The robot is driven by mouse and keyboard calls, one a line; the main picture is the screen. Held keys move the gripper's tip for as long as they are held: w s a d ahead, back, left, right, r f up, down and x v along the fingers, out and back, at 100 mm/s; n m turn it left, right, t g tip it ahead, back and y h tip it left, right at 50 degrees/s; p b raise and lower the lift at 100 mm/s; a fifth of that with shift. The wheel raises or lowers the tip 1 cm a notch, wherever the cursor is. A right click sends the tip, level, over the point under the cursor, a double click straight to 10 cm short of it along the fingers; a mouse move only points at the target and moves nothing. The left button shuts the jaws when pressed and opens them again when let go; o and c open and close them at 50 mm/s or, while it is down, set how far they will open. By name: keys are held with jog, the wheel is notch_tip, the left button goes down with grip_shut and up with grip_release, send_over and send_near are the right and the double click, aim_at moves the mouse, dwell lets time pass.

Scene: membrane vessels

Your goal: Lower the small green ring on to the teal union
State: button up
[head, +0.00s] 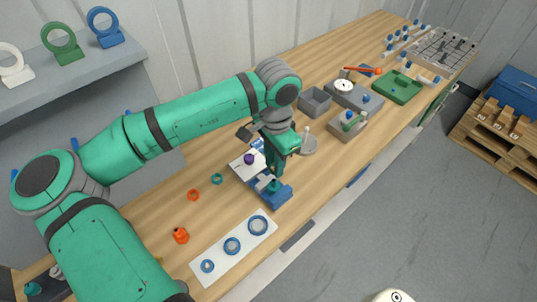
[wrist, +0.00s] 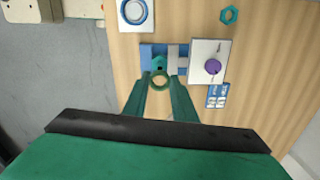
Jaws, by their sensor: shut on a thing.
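The small green ring (wrist: 160,82) is held between the fingertips of my gripper (wrist: 161,86) in the wrist view. The teal union (wrist: 159,62) sits in a blue and grey holder (wrist: 147,50), just beyond the ring in that view. In the head view my gripper (head: 272,172) points down over the blue holder (head: 278,198), and the teal union (head: 272,186) shows just under the fingertips. The ring is hard to make out there. The ring looks apart from the union, but I cannot tell the height between them.
A white plate with a purple knob (head: 249,159) adjoins the holder. A teal hex ring (head: 217,179), an orange ring (head: 193,194) and an orange fitting (head: 180,235) lie to the left. A white board (head: 211,250) with blue rings lies in front. Grey bins (head: 316,101) stand farther back.

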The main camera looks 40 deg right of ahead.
aim_at(274, 180)
jog(key=shift+f, duration=3.75)
jog(key=shift+f, duration=0.1)
jog(key=o, duration=1.1)
notch_tip(274, 180, up, 11)
jog(key=shift+f, duration=0.1)
jog(key=shift+s, duration=0.1)
